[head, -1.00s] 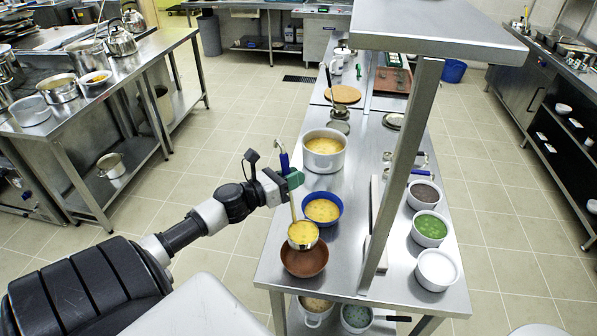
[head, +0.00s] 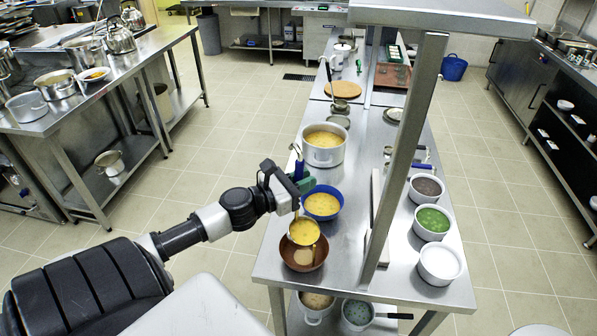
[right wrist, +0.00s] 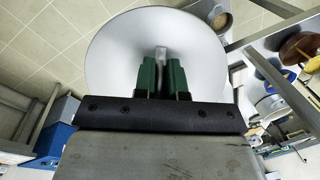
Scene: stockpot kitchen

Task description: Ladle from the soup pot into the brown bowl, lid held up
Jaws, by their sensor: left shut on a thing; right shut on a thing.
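My left gripper (head: 304,183) is shut on the blue-handled ladle (head: 303,232). The ladle's cup holds yellow soup and looks tipped, just above the brown bowl (head: 289,262). A patch of pale soup shows inside the brown bowl, partly hidden by the cup. The soup pot (head: 311,154), grey and full of yellow soup, stands uncovered farther back on the counter. In the right wrist view my right gripper (right wrist: 161,68) is shut on the handle of a large round grey lid (right wrist: 112,45). The lid is not seen in the head view.
A blue bowl (head: 337,213) of yellow soup stands between pot and brown bowl. Bowls with dark (head: 424,198), green (head: 431,236) and white (head: 440,280) contents line the right side. A shelf post (head: 405,150) rises from the counter.

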